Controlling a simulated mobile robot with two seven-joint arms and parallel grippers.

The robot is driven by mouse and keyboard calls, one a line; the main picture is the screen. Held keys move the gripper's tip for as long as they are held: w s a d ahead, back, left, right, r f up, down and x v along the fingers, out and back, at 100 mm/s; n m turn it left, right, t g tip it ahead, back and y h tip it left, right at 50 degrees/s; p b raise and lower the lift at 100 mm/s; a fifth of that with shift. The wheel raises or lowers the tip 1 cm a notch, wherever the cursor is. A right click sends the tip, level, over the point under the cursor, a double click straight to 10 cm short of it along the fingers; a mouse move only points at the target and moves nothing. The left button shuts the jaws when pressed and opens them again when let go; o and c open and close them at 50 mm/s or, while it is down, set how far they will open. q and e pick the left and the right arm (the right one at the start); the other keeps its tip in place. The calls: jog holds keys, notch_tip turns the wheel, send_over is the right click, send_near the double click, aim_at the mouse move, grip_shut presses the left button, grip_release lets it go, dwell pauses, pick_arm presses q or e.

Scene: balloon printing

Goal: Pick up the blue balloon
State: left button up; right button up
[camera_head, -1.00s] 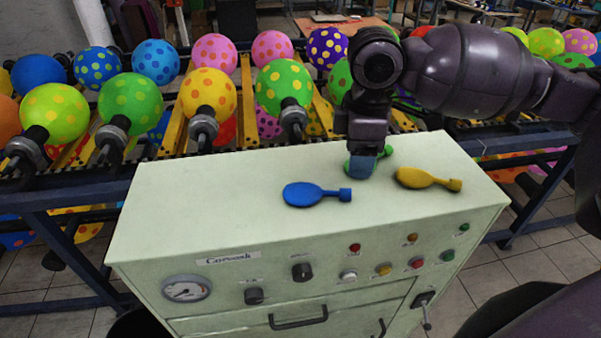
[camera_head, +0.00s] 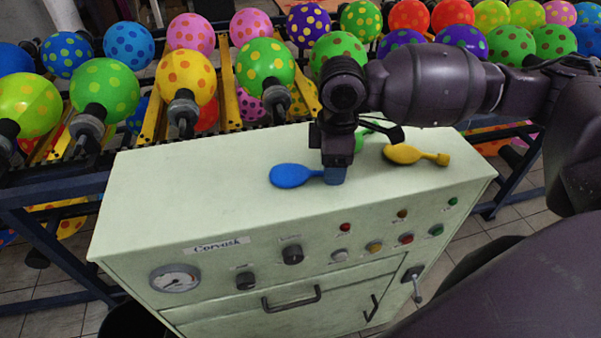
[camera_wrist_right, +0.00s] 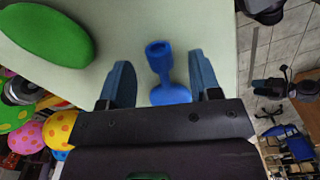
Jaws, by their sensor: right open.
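The blue balloon (camera_head: 291,176) lies flat and deflated on top of the pale green cabinet (camera_head: 200,205). Its round body shows to the left of my right gripper (camera_head: 335,178) in the head view, and the gripper hides its neck end. In the right wrist view the balloon's neck (camera_wrist_right: 161,65) lies between the two blue fingers of my open right gripper (camera_wrist_right: 164,85). There is a gap on each side, so the fingers are around the neck and apart from it. My left gripper does not show.
A yellow deflated balloon (camera_head: 415,155) lies right of the gripper. A green one (camera_head: 361,138) is partly hidden behind it, and shows in the wrist view (camera_wrist_right: 48,32). Inflated dotted balloons stand on a rack behind. The cabinet's left top is clear.

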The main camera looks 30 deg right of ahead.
jog(key=shift+f, duration=0.8)
jog(key=c, duration=0.8)
jog(key=shift+c, duration=0.2)
